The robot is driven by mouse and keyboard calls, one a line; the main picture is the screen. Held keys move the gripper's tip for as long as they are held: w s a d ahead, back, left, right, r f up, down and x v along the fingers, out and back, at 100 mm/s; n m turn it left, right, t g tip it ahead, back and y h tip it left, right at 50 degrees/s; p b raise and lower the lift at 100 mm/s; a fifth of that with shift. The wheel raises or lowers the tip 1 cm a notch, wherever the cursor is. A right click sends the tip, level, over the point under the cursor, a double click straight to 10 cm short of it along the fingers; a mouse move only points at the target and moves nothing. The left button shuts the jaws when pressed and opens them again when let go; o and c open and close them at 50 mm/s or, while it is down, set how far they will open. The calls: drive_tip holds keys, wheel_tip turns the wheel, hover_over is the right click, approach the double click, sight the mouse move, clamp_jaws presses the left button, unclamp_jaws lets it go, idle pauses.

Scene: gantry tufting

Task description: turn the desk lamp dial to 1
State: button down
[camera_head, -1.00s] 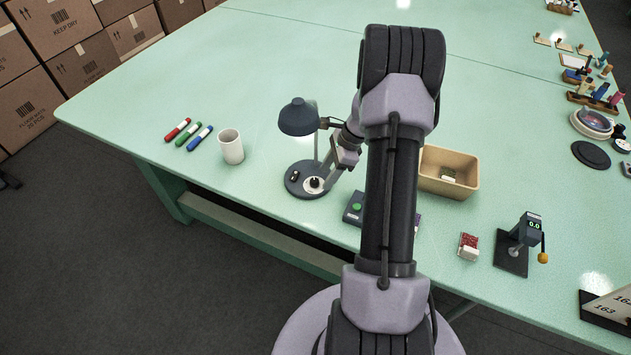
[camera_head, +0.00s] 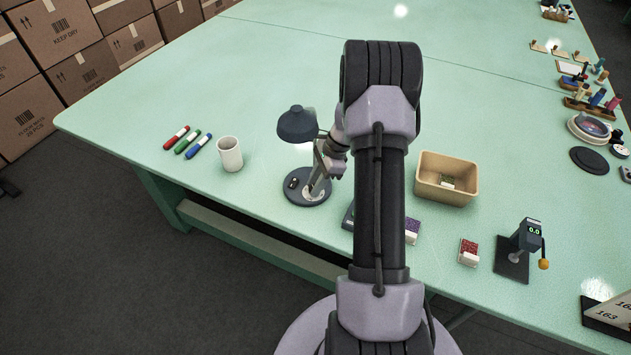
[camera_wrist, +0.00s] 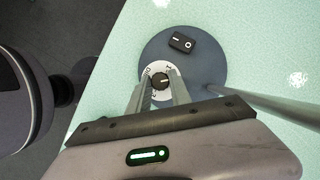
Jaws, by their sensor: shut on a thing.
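The desk lamp has a dark shade (camera_head: 297,124) and a round dark base (camera_head: 298,198), near the table's front edge. In the wrist view the base (camera_wrist: 208,68) carries a black dial knob (camera_wrist: 159,80) on a white disc with small marks. I cannot read surely which mark the knob points to. My gripper (camera_wrist: 160,87) is shut on the knob, one finger on each side. In the head view my gripper (camera_head: 318,190) reaches down to the base and hides the dial.
A black rocker switch (camera_wrist: 182,42) sits on the base beside the dial. The lamp's stem (camera_wrist: 262,104) rises close at the right in the wrist view.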

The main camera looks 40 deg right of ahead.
drive_tip(key=shift+r+n+g+p, duration=0.2)
drive_tip(key=shift+n+g+p, duration=0.15)
drive_tip(key=shift+n, duration=0.45)
drive_tip(key=shift+f+n, duration=0.25)
drive_tip(key=shift+n, duration=0.25)
drive_tip(key=c, duration=1.2)
unclamp_jaws()
drive_tip(key=shift+o, duration=0.2)
drive_tip(key=shift+d+r, duration=0.1)
drive_tip(key=shift+r, duration=0.25)
drive_tip(key=s+d+p, duration=0.1)
drive_tip(key=d, duration=0.3)
drive_tip(key=s+d, duration=0.1)
drive_tip(key=d, duration=0.3)
drive_tip(key=d+p, duration=0.1)
drive_tip(key=d, duration=0.3)
drive_tip(key=shift+s+r+p, duration=0.2)
drive_tip(key=shift+s+p, duration=0.15)
drive_tip(key=shift+s, duration=0.05)
